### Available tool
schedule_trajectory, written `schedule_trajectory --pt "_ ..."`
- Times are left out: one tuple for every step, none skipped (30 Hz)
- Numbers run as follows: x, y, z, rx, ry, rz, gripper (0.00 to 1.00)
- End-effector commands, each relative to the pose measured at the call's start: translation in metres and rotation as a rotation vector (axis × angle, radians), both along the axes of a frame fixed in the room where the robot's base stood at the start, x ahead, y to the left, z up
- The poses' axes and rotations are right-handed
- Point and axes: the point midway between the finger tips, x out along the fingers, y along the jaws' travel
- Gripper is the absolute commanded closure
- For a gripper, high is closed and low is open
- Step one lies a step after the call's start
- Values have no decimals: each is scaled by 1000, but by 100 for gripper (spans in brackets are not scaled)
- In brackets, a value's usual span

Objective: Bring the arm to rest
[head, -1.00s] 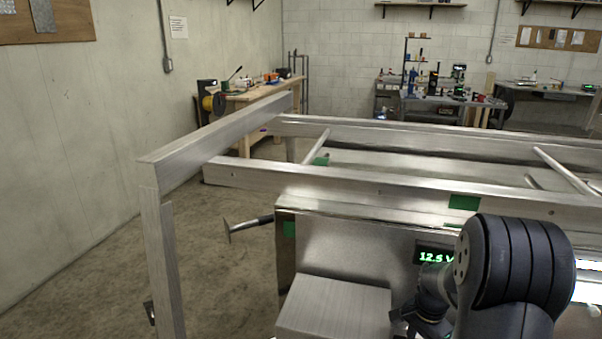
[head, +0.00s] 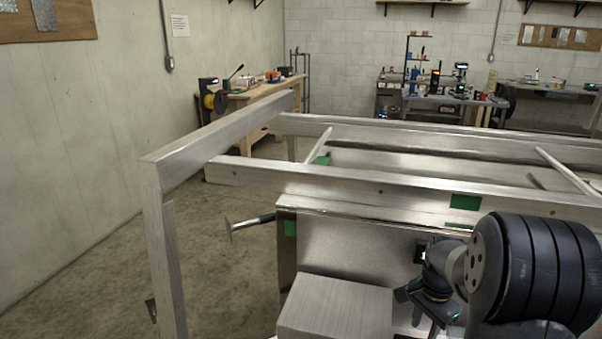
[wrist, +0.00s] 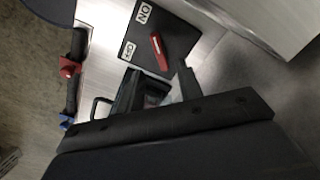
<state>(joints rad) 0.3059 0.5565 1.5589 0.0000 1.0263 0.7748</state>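My arm shows at the lower right of the head view, with its dark, rounded joint in front of the trailer's metal box. My gripper (head: 428,308) hangs beside that joint, in front of the box face. In the wrist view, the two dark fingers of my gripper (wrist: 158,82) stand apart, with nothing seen held between them. Past them is a black switch panel (wrist: 139,37) marked ON and OFF, with a red switch lever (wrist: 159,51). The gripper appears apart from the lever. The lower wrist view is blocked by my own dark gripper body.
The aluminium trailer frame (head: 330,180) runs across the view behind my arm. A grey metal block (head: 335,312) stands left of my gripper. A hammer-like tool (head: 250,222) sticks out at the box's left. Red (wrist: 67,68) and blue (wrist: 65,121) terminals lie left of the panel. Floor at left is open.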

Motion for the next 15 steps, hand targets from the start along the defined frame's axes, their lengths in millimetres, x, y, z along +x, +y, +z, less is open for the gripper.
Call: schedule_trajectory --pt "1 0 12 -2 -5 0 65" --pt "1 0 18 -2 -5 0 65" --pt "1 0 26 -2 -5 0 65" --pt "1 0 32 -2 -5 0 65" --pt "1 0 38 -2 -5 0 65" --pt "1 0 46 -2 -5 0 65" --pt "1 0 52 -2 -5 0 65" --pt "-1 0 37 2 5 0 65" --pt "-1 0 27 2 7 0 65" --pt "-1 0 21 2 5 0 65" --pt "-1 0 15 3 6 0 65" --pt "-1 0 7 2 5 0 65" --pt "-1 0 1 2 5 0 65" --pt "-1 0 -5 2 5 0 65" --pt "-1 0 -13 2 5 0 65"
